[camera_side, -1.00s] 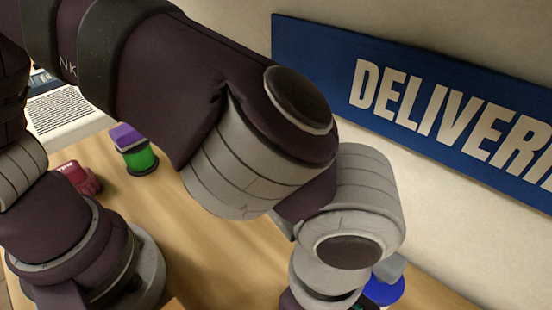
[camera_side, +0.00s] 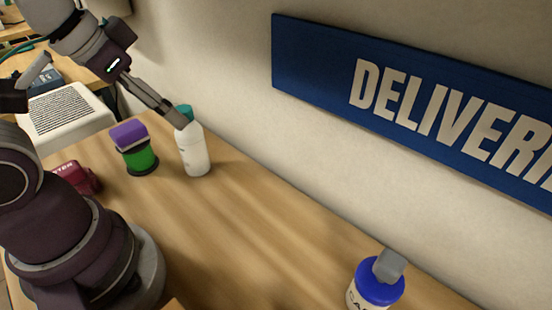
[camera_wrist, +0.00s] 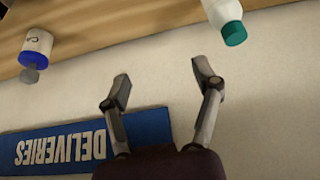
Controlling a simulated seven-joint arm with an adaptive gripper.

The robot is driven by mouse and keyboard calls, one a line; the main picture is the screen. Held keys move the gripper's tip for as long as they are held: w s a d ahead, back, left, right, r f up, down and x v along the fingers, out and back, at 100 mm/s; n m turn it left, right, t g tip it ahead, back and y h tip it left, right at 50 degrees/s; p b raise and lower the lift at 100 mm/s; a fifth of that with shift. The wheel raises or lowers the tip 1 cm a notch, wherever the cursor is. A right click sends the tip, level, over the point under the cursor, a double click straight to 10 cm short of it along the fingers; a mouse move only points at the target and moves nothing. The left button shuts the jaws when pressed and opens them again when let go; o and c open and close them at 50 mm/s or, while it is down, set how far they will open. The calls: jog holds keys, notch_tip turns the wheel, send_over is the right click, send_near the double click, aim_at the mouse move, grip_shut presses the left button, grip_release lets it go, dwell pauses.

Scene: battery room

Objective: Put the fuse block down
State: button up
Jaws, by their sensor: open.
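No thing in view is labelled as a fuse block. A grey block (camera_side: 390,265) sits tilted on the blue lid of a white jar (camera_side: 378,287) at the lower right of the side view. A purple block (camera_side: 128,134) sits on a green spool (camera_side: 140,157) on the left; I cannot tell which block is meant. My gripper (camera_side: 181,118) shows at the upper left, close to the teal cap of a white bottle (camera_side: 195,152). In the wrist view my gripper (camera_wrist: 161,83) is open, with nothing between its fingers. The grey block (camera_wrist: 30,75) also shows there.
A dark red object (camera_side: 76,177) lies on the wooden table (camera_side: 240,235) left of the spool. The wall with a blue DELIVERIES sign (camera_side: 420,105) runs along the table's back edge. The table between bottle and jar is clear.

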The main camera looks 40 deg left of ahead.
dwell(0.3)
jog(key=w+d+f+m+g+h, duration=0.2)
jog(key=d+f+m+g+h, duration=0.1)
jog(key=d+f+m, duration=0.55)
jog(key=s+d+f+m+h, duration=0.2)
jog(key=d+m+h, duration=0.1)
jog(key=d+m, duration=0.1)
jog(key=s+d+f+m+g+h, duration=0.1)
jog(key=d+f+m+h, duration=0.1)
jog(key=d+m+h, duration=0.1)
jog(key=s+d+f+m+g+h, duration=0.1)
jog(key=s+d+f+m+h, duration=0.1)
jog(key=d+f+m+h, duration=0.1)
jog(key=shift+s+d+m, duration=0.2)
jog(key=shift+d+m, duration=0.25)
jog(key=shift+d, duration=0.15)
jog(key=shift+s+d+m, duration=0.15)
jog(key=shift+d+m, duration=0.25)
jog(key=shift+d, duration=0.15)
jog(key=shift+d+f+h, duration=0.25)
jog(key=shift+d+h, duration=0.05)
jog(key=shift+d, duration=0.15)
jog(key=x, duration=0.7)
jog(key=shift+w+d, duration=0.1)
jog(key=shift+d, duration=0.1)
grip_shut()
